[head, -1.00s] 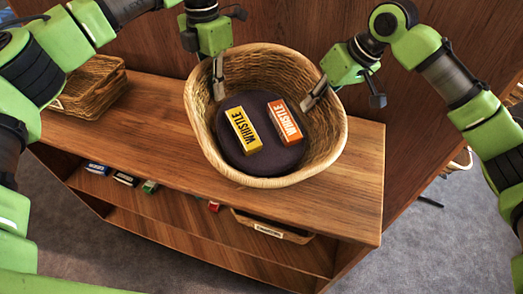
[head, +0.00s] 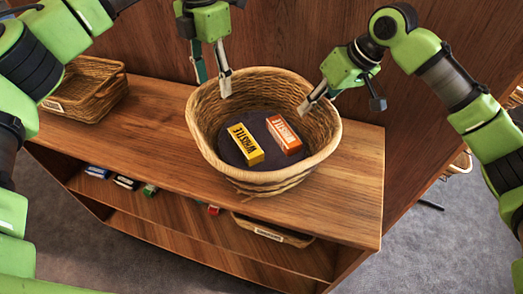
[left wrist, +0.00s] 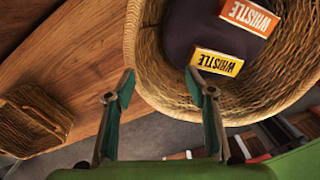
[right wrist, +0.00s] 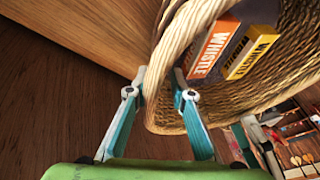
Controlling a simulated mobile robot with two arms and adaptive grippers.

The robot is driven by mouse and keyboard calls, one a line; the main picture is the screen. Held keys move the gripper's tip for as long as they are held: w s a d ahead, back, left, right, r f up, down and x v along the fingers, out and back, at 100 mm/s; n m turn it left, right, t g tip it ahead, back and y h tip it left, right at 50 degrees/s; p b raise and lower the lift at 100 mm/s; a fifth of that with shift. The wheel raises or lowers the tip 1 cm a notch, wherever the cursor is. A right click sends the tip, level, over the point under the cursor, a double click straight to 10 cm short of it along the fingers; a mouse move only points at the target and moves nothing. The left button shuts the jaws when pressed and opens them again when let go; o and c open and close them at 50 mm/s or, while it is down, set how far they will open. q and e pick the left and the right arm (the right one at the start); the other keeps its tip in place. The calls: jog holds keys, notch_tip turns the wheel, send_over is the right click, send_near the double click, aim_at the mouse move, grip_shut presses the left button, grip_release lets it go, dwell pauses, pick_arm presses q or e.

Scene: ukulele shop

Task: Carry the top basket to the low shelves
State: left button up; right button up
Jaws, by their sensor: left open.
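The round wicker basket (head: 264,184) stands on the wooden unit's top (head: 350,190). On its dark cushion lie a yellow WHISTLE box (head: 246,144) and an orange WHISTLE box (head: 284,135). My left gripper (head: 226,84) is open at the basket's back-left rim. In the left wrist view its fingers (left wrist: 160,88) are apart, with nothing between the tips but the basket (left wrist: 150,50) close beyond. My right gripper (head: 318,98) is at the right rim.
Low shelves (head: 200,238) under the top hold small boxes (head: 125,181) at left and a shallow labelled basket (head: 268,232). A brown wood panel (head: 270,40) rises behind. Grey carpet (head: 430,250) is clear at front right.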

pick_arm(q)
notch_tip(320, 180, up, 9)
jog(key=shift+f, duration=0.2)
pick_arm(e)
jog(key=o, duration=0.8)
jog(key=shift+r, duration=0.1)
jog(key=v, duration=1.2)
pick_arm(q)
jog(key=shift+f, duration=0.1)
